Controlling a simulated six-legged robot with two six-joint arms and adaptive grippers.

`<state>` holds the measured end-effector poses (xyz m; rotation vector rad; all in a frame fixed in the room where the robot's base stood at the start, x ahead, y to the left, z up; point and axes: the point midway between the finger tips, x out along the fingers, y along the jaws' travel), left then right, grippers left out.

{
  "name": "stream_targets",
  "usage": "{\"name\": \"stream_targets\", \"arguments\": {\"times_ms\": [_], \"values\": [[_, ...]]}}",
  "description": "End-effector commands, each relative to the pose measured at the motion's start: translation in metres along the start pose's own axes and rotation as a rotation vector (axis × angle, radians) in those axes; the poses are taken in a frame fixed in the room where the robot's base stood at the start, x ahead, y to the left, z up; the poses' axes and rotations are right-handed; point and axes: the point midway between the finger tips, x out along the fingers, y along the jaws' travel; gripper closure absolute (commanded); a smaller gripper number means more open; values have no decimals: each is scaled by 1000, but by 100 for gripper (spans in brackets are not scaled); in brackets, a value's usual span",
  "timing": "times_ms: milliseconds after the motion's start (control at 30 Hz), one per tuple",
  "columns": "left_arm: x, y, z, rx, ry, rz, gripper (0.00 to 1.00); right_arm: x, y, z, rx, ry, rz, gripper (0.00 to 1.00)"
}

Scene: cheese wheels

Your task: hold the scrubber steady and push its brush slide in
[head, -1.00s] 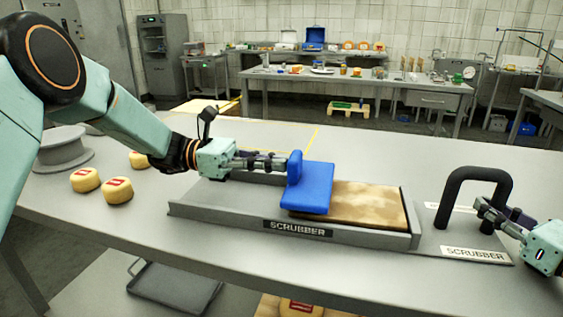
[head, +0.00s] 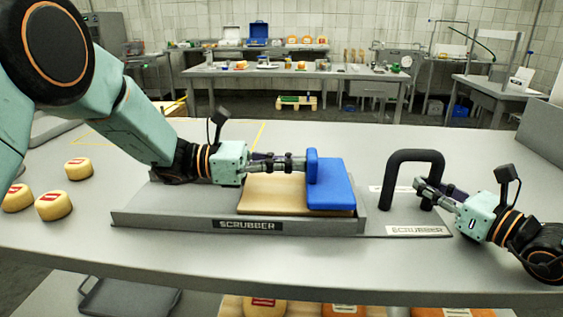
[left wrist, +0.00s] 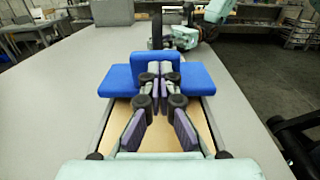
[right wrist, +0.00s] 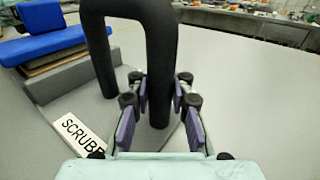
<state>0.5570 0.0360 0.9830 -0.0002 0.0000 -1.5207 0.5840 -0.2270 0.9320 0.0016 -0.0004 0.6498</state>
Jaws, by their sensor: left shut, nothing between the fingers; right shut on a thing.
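The scrubber is a grey tray (head: 170,220) labelled SCRUBBER, with a tan board (head: 270,196) in it. The blue brush slide (head: 335,192) lies over the board's right end, near the tray's right end wall. My left gripper (head: 302,164) is shut and empty, its tips at the left face of the slide's upright blue plate (head: 312,166). The left wrist view shows the fingertips (left wrist: 158,72) together at that plate; exact contact is hidden. My right gripper (head: 422,190) is shut on the right post of the black handle (head: 414,156), also seen in the right wrist view (right wrist: 160,60).
Several yellow cheese wheels (head: 53,205) with red labels stand on the table left of the scrubber. A grey plate with a SCRUBBER label (head: 418,230) joins the tray to the handle. More cheese (head: 265,307) sits below the table's front edge. The table behind the scrubber is clear.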

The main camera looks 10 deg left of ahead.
Motion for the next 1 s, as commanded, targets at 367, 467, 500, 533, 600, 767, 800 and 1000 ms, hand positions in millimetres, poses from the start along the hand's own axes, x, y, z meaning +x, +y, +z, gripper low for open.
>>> {"name": "stream_targets", "arguments": {"times_ms": [367, 467, 500, 533, 600, 767, 800, 1000], "values": [[-14, 1, 0, -1, -1, 2, 100, 0, 2, 0, -1, 0, 4, 100], [-32, 1, 0, -1, -3, 4, 100, 0, 1, 0, -1, 0, 4, 100], [-41, 1, 0, -1, -3, 4, 100, 0, 1, 0, -1, 0, 4, 100], [-48, 1, 0, -1, -3, 4, 100, 0, 1, 0, -1, 0, 3, 100], [-63, 2, 0, 0, -2, 4, 100, 0, 1, 0, -1, 0, 3, 100], [-96, 1, 0, 0, -2, 3, 100, 0, 1, 0, -1, 0, 3, 100], [-104, 1, 0, 0, -2, 3, 100, 0, 1, 0, -1, 0, 2, 100], [-131, 1, 0, 0, -1, 1, 100, 0, 0, 0, -1, 0, 2, 100]]}}
